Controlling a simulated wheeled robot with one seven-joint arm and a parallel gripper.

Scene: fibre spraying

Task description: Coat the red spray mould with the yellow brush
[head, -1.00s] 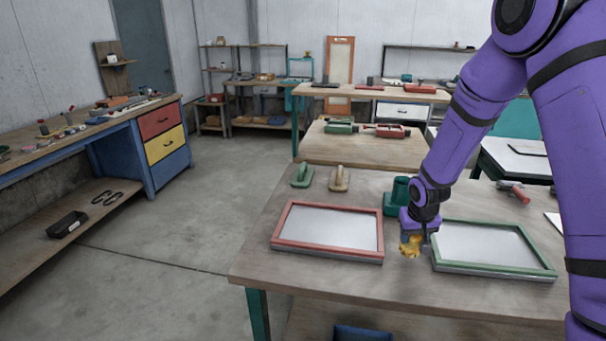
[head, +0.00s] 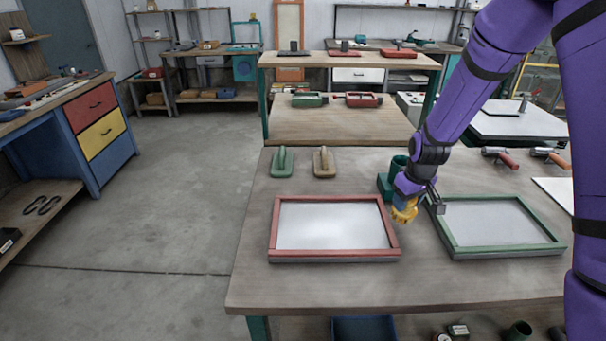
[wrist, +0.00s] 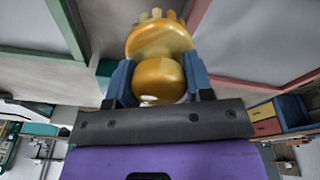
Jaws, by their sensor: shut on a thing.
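The red-framed mould (head: 333,256) lies flat on the workbench in the head view, with a pale grey surface inside its frame. Its red frame also shows at the upper right of the wrist view (wrist: 205,50). My gripper (head: 407,203) is just right of the mould's right edge, between it and the green-framed mould (head: 506,250). In the wrist view my gripper (wrist: 160,82) is shut on the yellow brush (wrist: 160,42), one blue finger on each side. The brush also shows in the head view (head: 404,214), close to the red frame; whether it touches is unclear.
A teal holder (head: 388,185) stands behind my gripper. A green float (head: 282,162) and a tan float (head: 324,162) lie behind the red mould. Rollers (head: 500,157) lie at the back right. The bench front (head: 330,290) is clear.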

